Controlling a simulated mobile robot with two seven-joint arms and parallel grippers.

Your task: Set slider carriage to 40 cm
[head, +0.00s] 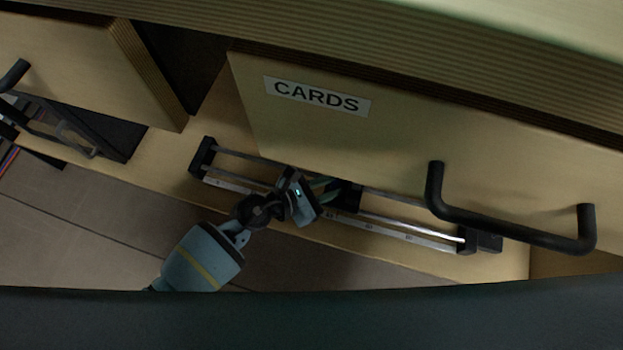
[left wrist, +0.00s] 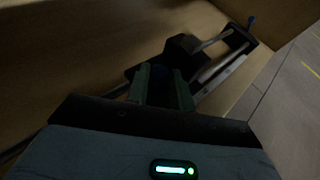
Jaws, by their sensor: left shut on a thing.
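The slider has two pale rails (head: 400,223) between black end blocks, one at the left (head: 203,157) and one at the right (head: 481,241). A numbered scale strip runs along its near side, but its numbers are too small to read surely. The black carriage (head: 347,197) sits on the rails near the middle of their length. My left gripper (head: 330,190) reaches in from the left with its greenish fingers shut at the carriage. In the left wrist view the fingers (left wrist: 162,88) close against the dark carriage (left wrist: 180,52); the exact grip is hidden. My right gripper is not in view.
A wooden drawer front labelled CARDS (head: 318,95) overhangs the slider, its black handle (head: 510,228) reaching over the right end. Another drawer (head: 80,60) and a dark open box (head: 85,125) are at the left. Bare floor (head: 90,215) lies on the near side.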

